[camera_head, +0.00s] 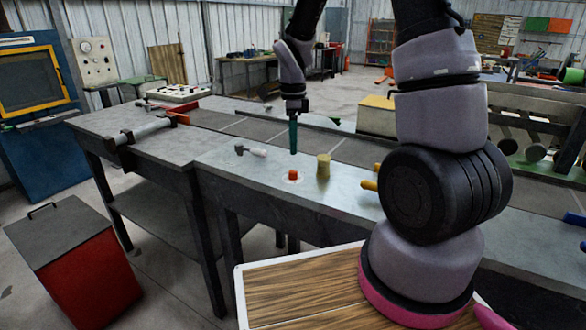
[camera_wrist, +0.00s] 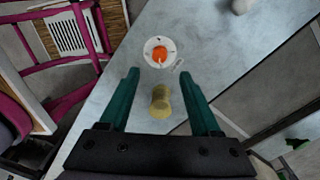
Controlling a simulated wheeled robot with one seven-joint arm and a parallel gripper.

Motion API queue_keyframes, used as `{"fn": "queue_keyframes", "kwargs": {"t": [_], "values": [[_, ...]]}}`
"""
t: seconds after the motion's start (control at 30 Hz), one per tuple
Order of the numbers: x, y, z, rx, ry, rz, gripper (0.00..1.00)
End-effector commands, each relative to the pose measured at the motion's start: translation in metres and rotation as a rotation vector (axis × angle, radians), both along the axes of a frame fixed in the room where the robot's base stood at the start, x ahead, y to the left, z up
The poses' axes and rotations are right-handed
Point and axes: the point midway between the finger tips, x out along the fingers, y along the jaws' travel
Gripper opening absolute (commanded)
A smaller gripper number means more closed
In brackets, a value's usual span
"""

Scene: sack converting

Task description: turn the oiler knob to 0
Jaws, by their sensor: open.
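The oiler knob, an orange-red knob (camera_head: 293,174) on a round white dial, sits on the grey bench top. In the wrist view the knob (camera_wrist: 159,54) shows on its dial (camera_wrist: 150,43), just beyond my fingertips and roughly centred between them. The dial has small dark marks, too small to read, so its setting cannot be told. My gripper (camera_head: 293,151) points down above the knob, apart from it. In the wrist view my gripper (camera_wrist: 160,73) has its two green fingers spread wide with nothing held.
A brass-coloured cylinder (camera_head: 323,167) stands close right of the knob; the wrist view shows this cylinder (camera_wrist: 160,102) between my fingers' outlines, below them. A grey-handled tool (camera_head: 250,150) lies left on the bench. A yellow item (camera_head: 369,184) lies right. Bench surface around the dial is mostly clear.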

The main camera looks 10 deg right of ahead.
Motion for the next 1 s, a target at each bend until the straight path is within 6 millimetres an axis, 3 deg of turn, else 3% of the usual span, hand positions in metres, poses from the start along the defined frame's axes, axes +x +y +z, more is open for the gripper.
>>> {"fn": "queue_keyframes", "kwargs": {"t": [0.2, 0.4, 0.6, 0.87, 1.0], "values": [[-0.003, 0.000, -0.044, 0.000, 0.006, 0.001, 0.64], [-0.003, 0.000, -0.074, 0.001, 0.003, 0.001, 0.64], [-0.004, 0.000, -0.086, 0.001, 0.000, 0.001, 0.64], [-0.003, 0.001, -0.086, 0.001, -0.001, 0.002, 0.64], [-0.003, 0.001, -0.086, 0.001, -0.001, 0.002, 0.10]]}}
